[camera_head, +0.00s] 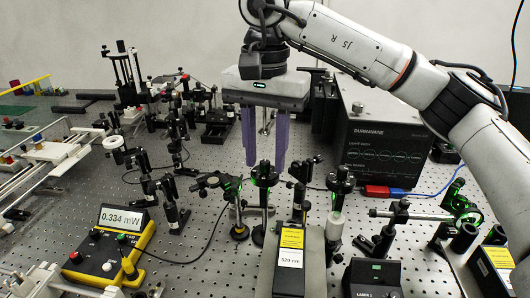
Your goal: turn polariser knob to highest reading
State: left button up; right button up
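My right gripper (266,160) comes in from the upper right and points straight down. More green-lit round mounts stand on posts: one to the left (230,186), one to the right (341,180). I cannot tell which one carries the polariser knob. The yellow power meter (108,250) at the front left has a display (124,219) reading 0.334 mW. My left gripper is not in view.
A black instrument box (385,150) stands behind at the right. A black laser box with a yellow label (290,255) stands at the front. Crowded optics posts (172,205) stand to the left. Bare perforated bench (205,240) shows between the meter and the laser.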

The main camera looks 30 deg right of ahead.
grip_shut()
jog(key=shift+m, duration=0.4)
jog(key=m, duration=0.5)
jog(key=shift+m, duration=0.4)
jog(key=m, duration=0.3)
jog(key=shift+p, duration=0.4)
jog(key=shift+m, duration=1.8)
